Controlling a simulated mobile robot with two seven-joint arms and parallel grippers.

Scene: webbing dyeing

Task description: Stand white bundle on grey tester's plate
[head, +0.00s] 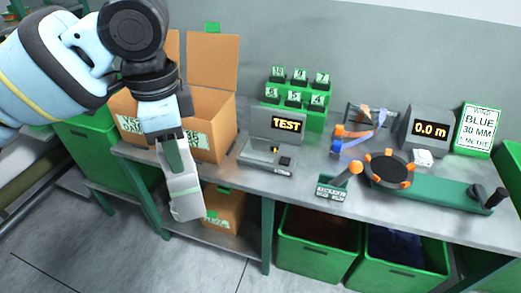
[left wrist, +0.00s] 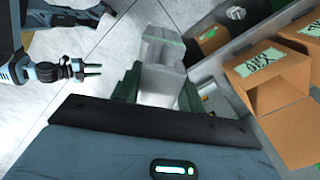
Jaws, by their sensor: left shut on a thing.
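The white bundle (head: 184,192) hangs below my left gripper (head: 174,156) in the head view. My left gripper is shut on its upper part, and the bundle tilts slightly. In the left wrist view the bundle (left wrist: 160,72) sits between the green fingers (left wrist: 155,90). The grey tester (head: 278,125) with its lit TEST display stands on the bench, right of the bundle. Its low plate (head: 260,157) lies in front of the display and looks bare apart from small marks. The bundle is in front of the bench edge, apart from the tester. My right gripper (left wrist: 92,70) shows open and empty in the left wrist view.
Green numbered holders (head: 297,98) are behind the tester. A green winder with a dark round disc (head: 388,170) and a 0.0 m display (head: 430,130) fills the right. Green bins (head: 315,245) stand below.

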